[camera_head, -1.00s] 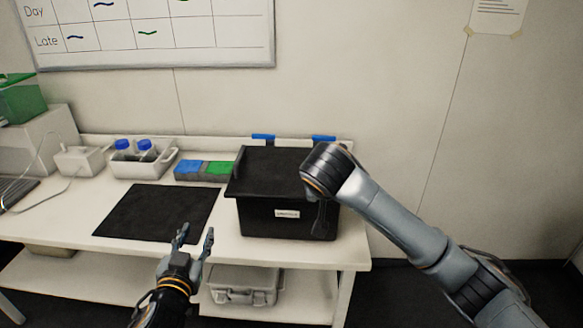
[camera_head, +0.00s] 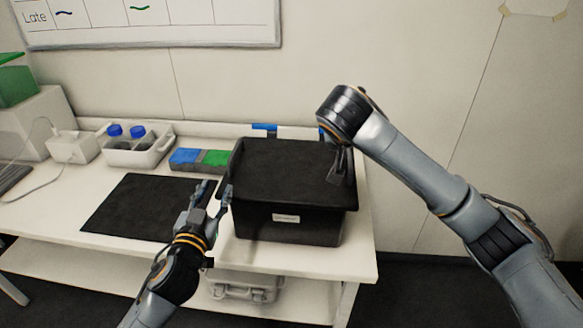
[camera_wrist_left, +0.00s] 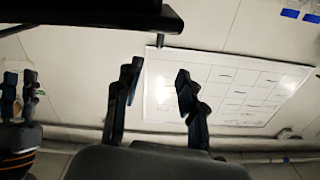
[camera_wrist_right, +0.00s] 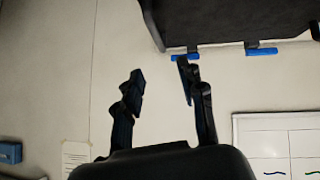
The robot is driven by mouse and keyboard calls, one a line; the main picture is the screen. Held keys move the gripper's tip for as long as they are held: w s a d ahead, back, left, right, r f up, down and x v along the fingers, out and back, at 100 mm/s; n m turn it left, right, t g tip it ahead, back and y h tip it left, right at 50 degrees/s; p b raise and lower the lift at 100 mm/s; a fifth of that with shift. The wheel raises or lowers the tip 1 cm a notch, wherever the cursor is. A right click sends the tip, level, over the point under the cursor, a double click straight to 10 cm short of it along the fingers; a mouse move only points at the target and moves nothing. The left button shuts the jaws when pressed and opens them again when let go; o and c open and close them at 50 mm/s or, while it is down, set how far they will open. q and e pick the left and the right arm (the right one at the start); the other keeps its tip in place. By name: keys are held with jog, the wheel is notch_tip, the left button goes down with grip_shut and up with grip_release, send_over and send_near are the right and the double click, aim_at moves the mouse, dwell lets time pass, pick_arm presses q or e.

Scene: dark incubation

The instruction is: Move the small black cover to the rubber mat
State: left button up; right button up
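The black cover (camera_head: 285,172) lies flat on top of a black box (camera_head: 262,222) with a white label on its front. The dark rubber mat (camera_head: 140,207) lies flat on the table, left of the box. My left gripper (camera_head: 215,190) is open and empty beside the box's left side, near the mat's right edge. Its parted fingers show in the left wrist view (camera_wrist_left: 157,75), with a dark edge above them. My right gripper (camera_head: 338,165) is at the cover's right side, partly hidden behind its own wrist. The right wrist view (camera_wrist_right: 160,74) shows its fingers apart with nothing between them.
A blue and green block rack (camera_head: 200,158) stands behind the mat, left of the box. A white caddy (camera_head: 138,148) with blue-capped bottles is at the back left. Blue-topped pieces (camera_head: 264,128) stand behind the box. A grey case (camera_head: 243,287) sits on the lower shelf.

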aim_at(229, 164)
pick_arm(q)
jog(key=w+d, duration=0.1)
jog(key=w, duration=0.8)
jog(key=w+d, duration=0.1)
jog(key=w, duration=0.3)
jog(key=shift+w+d, duration=0.3)
jog(key=shift+w, duration=0.05)
pick_arm(e)
jog(key=x, duration=1.4)
pick_arm(q)
jog(key=shift+c, duration=0.2)
pick_arm(e)
jog(key=shift+c, duration=0.2)
pick_arm(q)
grip_shut()
pick_arm(e)
jog(key=shift+d, duration=0.1)
grip_shut()
jog(key=shift+r, duration=0.1)
